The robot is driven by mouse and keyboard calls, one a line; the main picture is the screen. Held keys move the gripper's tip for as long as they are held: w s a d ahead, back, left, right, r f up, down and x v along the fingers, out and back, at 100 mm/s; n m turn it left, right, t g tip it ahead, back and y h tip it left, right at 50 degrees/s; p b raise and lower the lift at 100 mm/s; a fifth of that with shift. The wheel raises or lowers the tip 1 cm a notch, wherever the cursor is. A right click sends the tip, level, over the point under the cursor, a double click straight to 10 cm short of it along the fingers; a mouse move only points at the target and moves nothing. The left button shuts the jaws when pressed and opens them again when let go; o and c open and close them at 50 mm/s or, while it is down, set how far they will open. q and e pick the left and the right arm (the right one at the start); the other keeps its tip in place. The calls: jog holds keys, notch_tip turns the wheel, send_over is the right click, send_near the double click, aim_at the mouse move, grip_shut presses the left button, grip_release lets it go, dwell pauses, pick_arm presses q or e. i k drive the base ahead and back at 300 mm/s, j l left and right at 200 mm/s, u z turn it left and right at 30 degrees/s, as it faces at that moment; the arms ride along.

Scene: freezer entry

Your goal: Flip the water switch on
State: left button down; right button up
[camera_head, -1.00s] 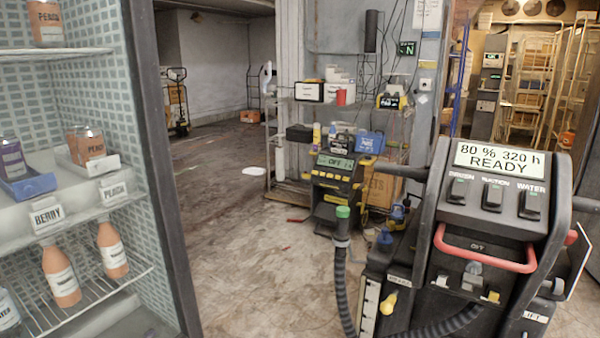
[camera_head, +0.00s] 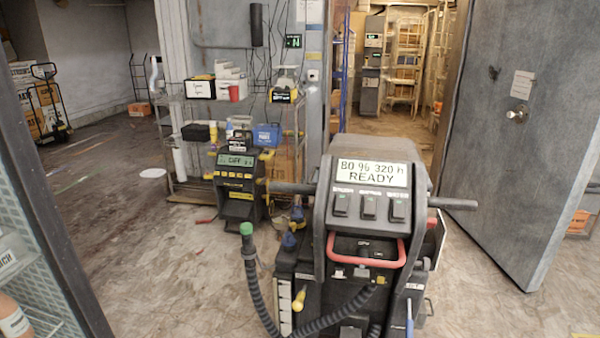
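The water switch (camera_head: 398,210) is the rightmost of three dark rocker switches on the sloped panel of a black floor-cleaning machine (camera_head: 345,240). Its label reads WATER in the earlier frame and is blurred now. The brush switch (camera_head: 341,204) and the suction switch (camera_head: 369,207) sit to its left. Above them the display (camera_head: 371,173) reads "80 % 320 h READY". I cannot tell the rocker position of the water switch. A red handle bar (camera_head: 366,260) runs below the switches. Neither of my grippers is in view.
A grey door (camera_head: 520,150) stands open at right. A shelf rack (camera_head: 180,130) and a charger (camera_head: 237,180) stand behind the machine. A fridge edge (camera_head: 45,230) is close at left. Floor is clear left of the machine and at right front.

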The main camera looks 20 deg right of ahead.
aim_at(399, 204)
jog(key=z, duration=1.25)
